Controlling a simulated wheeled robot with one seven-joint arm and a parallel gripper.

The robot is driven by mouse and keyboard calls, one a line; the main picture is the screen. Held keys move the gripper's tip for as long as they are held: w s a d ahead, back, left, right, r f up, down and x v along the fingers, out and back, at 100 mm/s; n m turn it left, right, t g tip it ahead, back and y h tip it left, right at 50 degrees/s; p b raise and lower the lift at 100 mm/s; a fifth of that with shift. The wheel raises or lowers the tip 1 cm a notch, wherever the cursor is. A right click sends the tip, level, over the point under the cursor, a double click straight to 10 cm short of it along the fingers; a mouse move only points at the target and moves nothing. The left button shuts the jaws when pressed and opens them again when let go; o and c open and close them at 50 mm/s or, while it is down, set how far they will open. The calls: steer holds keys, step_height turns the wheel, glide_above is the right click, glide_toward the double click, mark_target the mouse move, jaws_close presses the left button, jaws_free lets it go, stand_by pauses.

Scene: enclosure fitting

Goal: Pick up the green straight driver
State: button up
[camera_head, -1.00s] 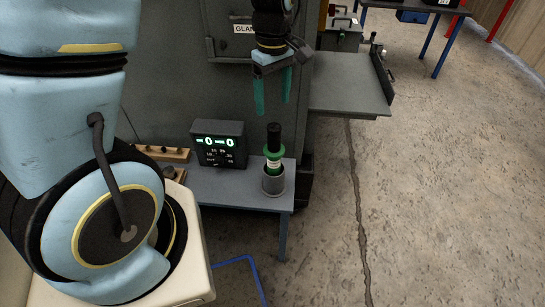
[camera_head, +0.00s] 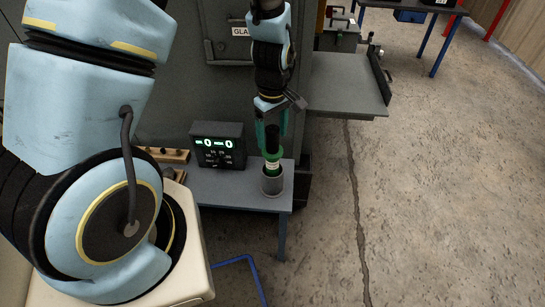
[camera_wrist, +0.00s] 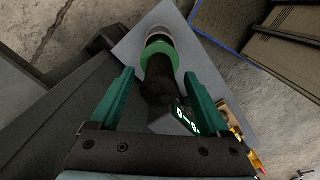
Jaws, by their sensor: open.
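The green straight driver (camera_head: 272,164) stands upright in a grey cylindrical holder (camera_head: 272,184) on a small grey side table. It has a black top and a green collar with a pale label below. My gripper (camera_head: 272,131) is open, with its teal fingers pointing down at the driver's black top. In the wrist view, the driver's black end (camera_wrist: 159,80) and green ring (camera_wrist: 160,52) lie between the directions of the two open fingers (camera_wrist: 163,92). The fingers appear to be on either side of the black top; contact cannot be told.
A dark box with a lit green display (camera_head: 218,145) stands left of the holder on the small table (camera_head: 225,194). A wooden block (camera_head: 163,155) lies further left. A large grey cabinet (camera_head: 190,75) rises behind. Open floor lies to the right.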

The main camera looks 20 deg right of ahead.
jaws_close()
stand_by(0.6)
stand_by(0.8)
